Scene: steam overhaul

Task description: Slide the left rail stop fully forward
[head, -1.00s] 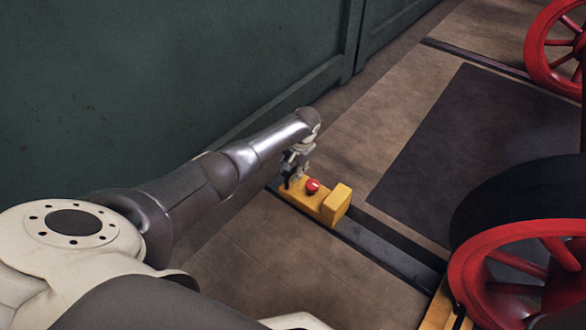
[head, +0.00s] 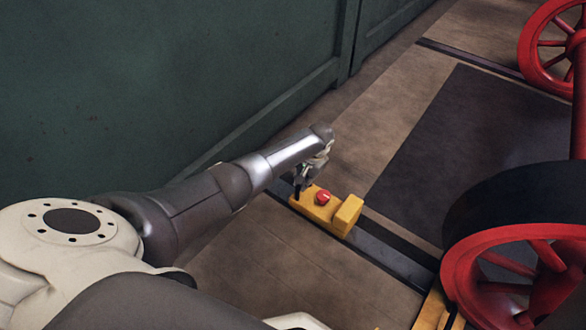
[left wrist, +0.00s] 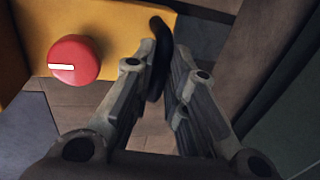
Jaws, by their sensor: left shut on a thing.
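The left rail stop is a yellow block (head: 347,215) with a raised end and a red knob (head: 322,197) on top. It sits on the dark rail (head: 385,256) on the floor, some way short of the big red wheel. In the left wrist view the knob (left wrist: 74,60) has a white line lying nearly level. My left gripper (head: 302,183) is at the stop's far-left end. In the left wrist view its fingers (left wrist: 160,55) are closed about a black upright handle (left wrist: 159,24) at the yellow block's edge. My right gripper is not in view.
A red spoked wheel (head: 458,258) stands at the rail's lower right, with another yellow piece (head: 434,305) beside it. A green wall (head: 150,80) runs along the left. The rail between stop and wheel looks clear.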

